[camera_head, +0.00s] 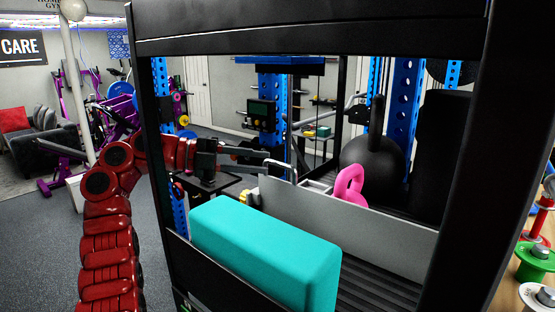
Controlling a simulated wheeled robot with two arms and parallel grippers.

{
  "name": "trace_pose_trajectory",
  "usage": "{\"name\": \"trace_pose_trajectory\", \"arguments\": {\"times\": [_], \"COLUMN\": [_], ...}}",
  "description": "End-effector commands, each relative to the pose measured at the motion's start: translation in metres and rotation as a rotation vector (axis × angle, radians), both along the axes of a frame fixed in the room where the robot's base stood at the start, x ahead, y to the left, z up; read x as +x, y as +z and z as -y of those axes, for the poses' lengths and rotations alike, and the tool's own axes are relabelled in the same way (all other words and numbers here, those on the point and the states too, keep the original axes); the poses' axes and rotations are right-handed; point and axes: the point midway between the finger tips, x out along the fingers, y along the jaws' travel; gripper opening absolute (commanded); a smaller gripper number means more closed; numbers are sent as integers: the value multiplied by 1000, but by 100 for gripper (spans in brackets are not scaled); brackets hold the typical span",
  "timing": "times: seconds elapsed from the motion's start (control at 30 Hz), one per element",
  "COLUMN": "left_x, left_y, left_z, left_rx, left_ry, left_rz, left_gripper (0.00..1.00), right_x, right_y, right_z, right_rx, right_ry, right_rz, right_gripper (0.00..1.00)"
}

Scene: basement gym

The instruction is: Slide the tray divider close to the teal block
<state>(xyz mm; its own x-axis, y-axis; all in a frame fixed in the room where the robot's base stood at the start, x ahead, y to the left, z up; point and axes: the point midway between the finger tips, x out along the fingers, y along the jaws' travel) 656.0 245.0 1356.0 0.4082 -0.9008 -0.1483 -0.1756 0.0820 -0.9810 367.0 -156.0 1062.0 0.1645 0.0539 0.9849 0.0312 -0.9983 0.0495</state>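The teal block (265,258) is a long box lying on the black slatted shelf of a rack, in the lower middle. The tray divider (345,218) is a grey upright plate standing behind the block, running from upper left to lower right. A strip of slatted shelf shows between them toward the right. My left arm reaches in from the left, behind the rack's front post. Its gripper (272,160) is near the divider's upper left end, beside a silver loop (280,164). I cannot tell whether its fingers are apart or touch anything. My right gripper is out of view.
The rack's black post (150,150) and top bar (310,35) frame the opening. Red and green weights (536,258) stand at the right.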

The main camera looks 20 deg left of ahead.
Motion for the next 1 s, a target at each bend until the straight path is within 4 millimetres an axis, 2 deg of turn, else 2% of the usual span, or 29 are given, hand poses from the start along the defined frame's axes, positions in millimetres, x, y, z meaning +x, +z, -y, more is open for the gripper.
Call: {"name": "trace_pose_trajectory", "arguments": {"times": [0.1,0.3,0.63,0.67,0.8,1.0], "left_x": [8,18,20,20,20,20], "left_y": [-2,-6,-8,-8,-7,-8], "left_z": [21,40,44,44,43,43], "left_rx": [0,0,0,0,0,0], "left_ry": [-4,0,1,0,0,1], "left_rz": [-1,-1,-1,-1,-1,-1], "left_gripper": [27,27,27,25,0,0], "right_x": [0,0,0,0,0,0], "right_y": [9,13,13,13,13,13], "right_z": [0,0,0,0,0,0], "right_rx": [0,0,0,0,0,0], "right_ry": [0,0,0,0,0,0], "right_rz": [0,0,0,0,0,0], "right_gripper": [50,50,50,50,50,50]}}
